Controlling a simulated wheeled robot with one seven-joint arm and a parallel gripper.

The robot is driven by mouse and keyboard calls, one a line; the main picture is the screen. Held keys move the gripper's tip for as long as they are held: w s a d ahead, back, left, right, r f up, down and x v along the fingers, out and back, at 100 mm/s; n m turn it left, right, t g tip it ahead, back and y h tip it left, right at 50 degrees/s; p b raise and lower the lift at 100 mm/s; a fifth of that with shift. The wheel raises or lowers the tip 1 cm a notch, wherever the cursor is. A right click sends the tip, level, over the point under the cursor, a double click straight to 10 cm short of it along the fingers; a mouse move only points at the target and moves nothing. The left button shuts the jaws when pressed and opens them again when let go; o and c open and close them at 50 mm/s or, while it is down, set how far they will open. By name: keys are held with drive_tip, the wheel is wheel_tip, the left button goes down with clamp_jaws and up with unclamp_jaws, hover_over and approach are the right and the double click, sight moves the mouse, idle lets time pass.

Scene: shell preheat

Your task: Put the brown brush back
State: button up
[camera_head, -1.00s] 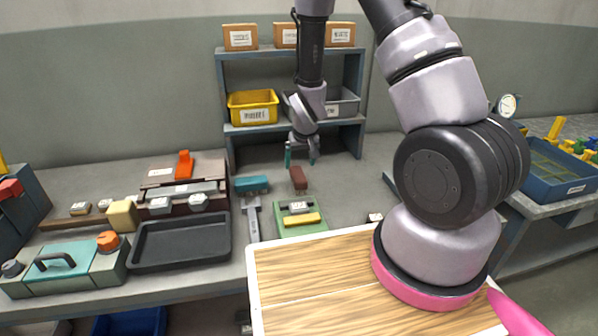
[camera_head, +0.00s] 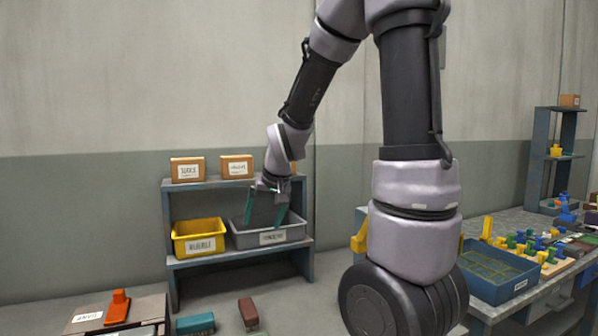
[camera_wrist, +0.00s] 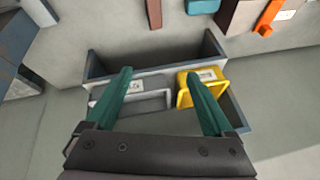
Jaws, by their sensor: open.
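The brown brush (camera_head: 248,312) is a dark red-brown block on the bench in front of the shelf, at the bottom of the head view. It also shows at the top edge of the wrist view (camera_wrist: 154,13). A teal block (camera_head: 196,323) lies to its left. My gripper (camera_head: 266,211) is open and empty, with teal fingers. It is raised in front of the shelf, over the grey bin (camera_head: 268,238), well above the brush. In the wrist view the fingers (camera_wrist: 158,76) spread across the grey and yellow bins. The brush's underside is hidden.
The blue-grey shelf (camera_head: 240,257) holds a yellow bin (camera_head: 199,238) beside the grey one, with cardboard boxes (camera_head: 187,170) on its top board. An orange-handled object (camera_head: 118,306) is at lower left. A blue tray (camera_head: 496,272) stands on the right-hand bench.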

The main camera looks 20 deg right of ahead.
drive_tip(key=s+d+r+m+t, duration=0.1)
drive_tip(key=s+d+r, duration=0.1)
drive_tip(key=s+r, duration=1.3)
drive_tip(key=s, duration=0.2)
drive_tip(key=shift+s+d+m+t+y, duration=0.3)
drive_tip(key=shift+d+m+t, duration=0.05)
drive_tip(key=shift+m+t, duration=0.05)
